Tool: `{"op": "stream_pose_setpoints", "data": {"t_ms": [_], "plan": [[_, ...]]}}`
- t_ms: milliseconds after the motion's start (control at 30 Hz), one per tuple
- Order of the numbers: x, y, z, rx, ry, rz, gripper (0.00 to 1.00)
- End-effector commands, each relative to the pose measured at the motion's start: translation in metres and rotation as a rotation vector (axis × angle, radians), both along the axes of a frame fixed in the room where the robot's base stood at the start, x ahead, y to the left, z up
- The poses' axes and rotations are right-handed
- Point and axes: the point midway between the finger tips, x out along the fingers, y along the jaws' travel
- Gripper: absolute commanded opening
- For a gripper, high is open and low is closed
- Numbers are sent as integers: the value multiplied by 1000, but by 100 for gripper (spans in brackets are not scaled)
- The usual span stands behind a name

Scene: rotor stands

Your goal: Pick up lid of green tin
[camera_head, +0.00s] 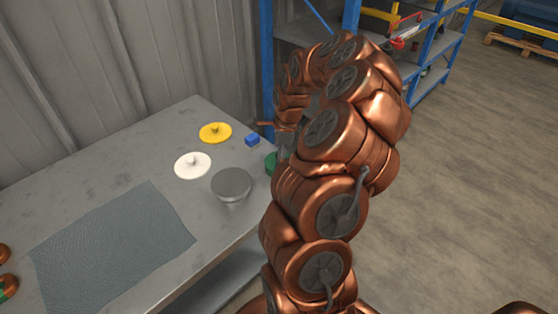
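A green object (271,163), possibly the green tin or its lid, shows as a small sliver at the right side of the grey table. My copper arm hides most of it, so I cannot tell whether a lid sits on it. My gripper (284,138) seems to be above and just behind this green object, largely hidden by my arm. I cannot see whether its fingers are open or whether they touch anything.
On the table (75,190) are a yellow knobbed disc (215,134), a white knobbed disc (193,167), a blue cube (252,141), a grey round-topped object (231,183) and a grey mat (115,250). A corrugated wall (120,60) stands behind. Blue shelving (440,50) stands at the back right.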

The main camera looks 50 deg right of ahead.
Motion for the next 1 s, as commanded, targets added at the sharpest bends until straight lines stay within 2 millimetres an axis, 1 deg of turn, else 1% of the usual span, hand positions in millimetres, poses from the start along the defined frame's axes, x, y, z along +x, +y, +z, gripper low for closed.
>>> {"op": "stream_pose_setpoints", "data": {"t_ms": [133,1000], "plan": [[0,0,0,-1,-1,0,100],[0,0,-1,0,0,0,9]]}}
